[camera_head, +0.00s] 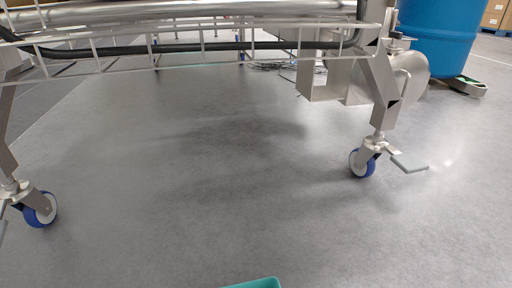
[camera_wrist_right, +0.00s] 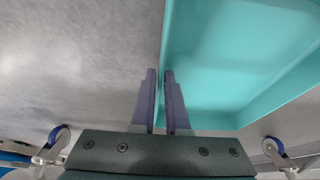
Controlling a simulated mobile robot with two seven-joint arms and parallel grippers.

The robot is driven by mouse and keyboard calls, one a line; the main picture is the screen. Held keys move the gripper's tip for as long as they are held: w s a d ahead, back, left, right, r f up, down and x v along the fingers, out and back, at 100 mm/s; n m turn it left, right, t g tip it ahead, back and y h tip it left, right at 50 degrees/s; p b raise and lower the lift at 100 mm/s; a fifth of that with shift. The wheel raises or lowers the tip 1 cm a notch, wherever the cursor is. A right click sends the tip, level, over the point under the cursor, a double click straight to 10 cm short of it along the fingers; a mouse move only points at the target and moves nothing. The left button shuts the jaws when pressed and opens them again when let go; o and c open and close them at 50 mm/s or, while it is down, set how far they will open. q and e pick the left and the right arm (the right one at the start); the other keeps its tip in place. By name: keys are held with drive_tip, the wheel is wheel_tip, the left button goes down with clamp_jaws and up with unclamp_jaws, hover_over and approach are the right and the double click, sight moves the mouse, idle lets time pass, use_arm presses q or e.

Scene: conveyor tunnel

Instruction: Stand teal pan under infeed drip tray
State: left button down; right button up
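The teal pan (camera_head: 258,284) shows only as a small corner at the bottom edge of the head view. In the right wrist view the pan (camera_wrist_right: 235,60) fills the upper right, with its inside facing the camera. My right gripper (camera_wrist_right: 161,75) has its fingers close together on either side of the pan's left wall, shut on it. The underside of a steel conveyor (camera_head: 180,14) crosses the top of the head view; I cannot tell for sure which part is the infeed drip tray. My left gripper is in no view.
A wire cable tray (camera_head: 160,50) with a black hose hangs low under the conveyor. Its legs end in blue casters (camera_head: 362,163) at left and right, the right one with a brake pedal (camera_head: 409,162). A blue drum (camera_head: 438,35) stands back right. The grey floor (camera_head: 210,160) between the legs is clear.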

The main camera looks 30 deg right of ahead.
drive_tip(key=o, duration=0.3)
drive_tip(key=shift+r, duration=0.15)
drive_tip(key=s+d+r+n+p, duration=0.1)
drive_tip(key=r+p, duration=0.2)
drive_tip(key=r, duration=0.6)
drive_tip(key=s+d+r+n+p, duration=0.1)
drive_tip(key=r+p, duration=0.3)
drive_tip(key=r, duration=0.6)
drive_tip(key=s+d+r+n+y+p, duration=0.1)
drive_tip(key=s+r+n+p, duration=0.1)
drive_tip(key=r, duration=0.8)
drive_tip(key=shift+s+d+n+g+p, duration=0.3)
drive_tip(key=shift+s+n+p, duration=0.15)
drive_tip(key=shift+p, duration=0.35)
